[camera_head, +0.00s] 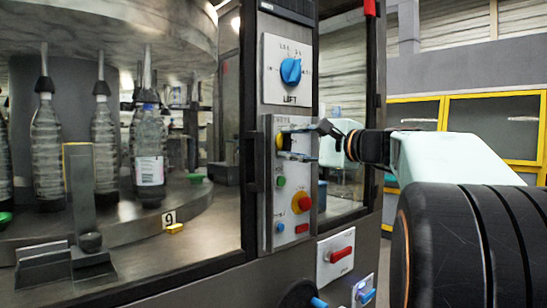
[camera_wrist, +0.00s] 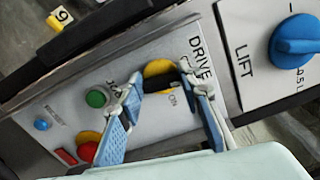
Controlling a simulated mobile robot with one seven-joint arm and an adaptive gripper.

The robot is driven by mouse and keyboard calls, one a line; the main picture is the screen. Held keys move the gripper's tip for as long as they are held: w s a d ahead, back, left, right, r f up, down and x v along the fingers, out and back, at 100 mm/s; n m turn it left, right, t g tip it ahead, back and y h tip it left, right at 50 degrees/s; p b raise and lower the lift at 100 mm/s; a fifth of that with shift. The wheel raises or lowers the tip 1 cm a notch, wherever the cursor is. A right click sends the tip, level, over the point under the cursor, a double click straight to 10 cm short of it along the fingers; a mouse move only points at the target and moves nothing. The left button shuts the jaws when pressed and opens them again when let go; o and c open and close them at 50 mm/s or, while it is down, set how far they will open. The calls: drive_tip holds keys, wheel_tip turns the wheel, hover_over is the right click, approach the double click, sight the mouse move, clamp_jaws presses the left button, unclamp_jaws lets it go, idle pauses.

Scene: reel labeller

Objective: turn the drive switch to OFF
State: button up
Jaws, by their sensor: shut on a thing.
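The drive switch (camera_head: 279,141) is a black knob on a yellow disc at the top of the grey control panel (camera_head: 268,215). In the wrist view the switch (camera_wrist: 158,76) sits beside the word DRIVE, with an ON mark near its lower side. My gripper (camera_head: 294,142) reaches in from the right at the switch. In the wrist view my gripper (camera_wrist: 168,92) has its two blue-padded fingers on either side of the black knob, shut on it. Part of the knob is hidden by the fingers. I cannot read an OFF mark.
Below the switch are a green button (camera_head: 281,182), a red knob on yellow (camera_head: 303,203) and a blue button (camera_head: 280,227). A blue LIFT dial (camera_head: 291,71) sits above. A red handle (camera_head: 341,254) is lower right. Bottles (camera_head: 149,150) stand behind glass at left.

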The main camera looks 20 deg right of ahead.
drive_tip(key=shift+f+n+b, duration=0.15)
drive_tip(key=shift+n+b, duration=0.6)
drive_tip(key=shift+n, duration=0.15)
drive_tip(key=o, duration=0.9)
drive_tip(key=shift+s, duration=0.1)
drive_tip(key=v, duration=1.2)
